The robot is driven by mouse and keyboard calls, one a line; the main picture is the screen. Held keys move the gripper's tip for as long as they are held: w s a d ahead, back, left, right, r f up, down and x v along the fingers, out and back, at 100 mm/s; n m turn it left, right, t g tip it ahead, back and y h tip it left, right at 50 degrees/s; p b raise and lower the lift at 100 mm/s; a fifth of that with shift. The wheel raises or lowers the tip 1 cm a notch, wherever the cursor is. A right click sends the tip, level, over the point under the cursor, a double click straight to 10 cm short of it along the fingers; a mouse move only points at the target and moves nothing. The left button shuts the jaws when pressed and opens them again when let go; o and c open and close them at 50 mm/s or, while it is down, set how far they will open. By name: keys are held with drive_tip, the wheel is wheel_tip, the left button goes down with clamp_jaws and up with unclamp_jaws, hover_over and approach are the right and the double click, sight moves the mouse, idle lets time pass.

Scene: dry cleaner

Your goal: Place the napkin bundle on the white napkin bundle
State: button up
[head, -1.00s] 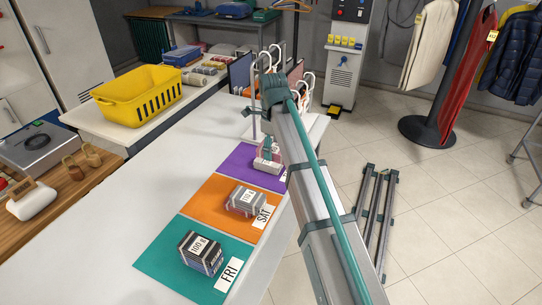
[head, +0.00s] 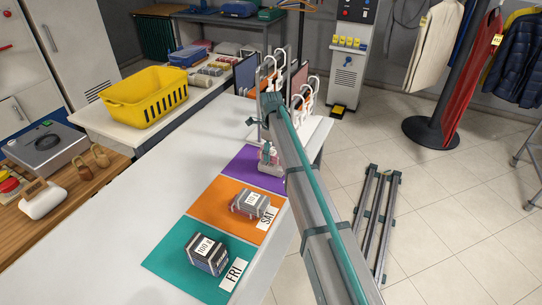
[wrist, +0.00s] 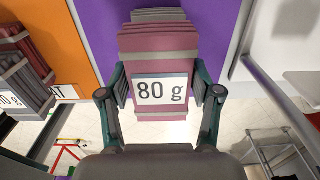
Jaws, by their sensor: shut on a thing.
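My gripper (wrist: 160,92) is shut on a pink napkin bundle (wrist: 160,45) with a white "80 g" label, its fingers at either side. In the head view the pink bundle (head: 264,154) is small and partly hidden by my arm. A pale grey-white bundle (head: 272,169) lies on the purple mat just below it. In the wrist view the pale bundle (wrist: 158,15) shows only as a strip beyond the pink one, which covers the rest. I cannot tell whether the two bundles touch.
A grey bundle (head: 250,201) lies on the orange "SAT" mat (head: 212,207), close to my gripper's left in the wrist view. A dark banded bundle (head: 207,254) lies on the teal "FRI" mat (head: 170,262). White hangers (head: 307,92) stand behind. The white table (head: 150,195) is clear at left.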

sight(271, 151)
drive_tip(key=shift+f, duration=1.3)
drive_tip(key=shift+f, duration=0.2)
drive_tip(key=o, duration=1.2)
drive_tip(key=shift+c, duration=0.2)
drive_tip(key=shift+r, duration=0.1)
wheel_tip(271, 151, up, 12)
drive_tip(key=shift+r+b, duration=0.15)
drive_tip(key=shift+b, duration=0.9)
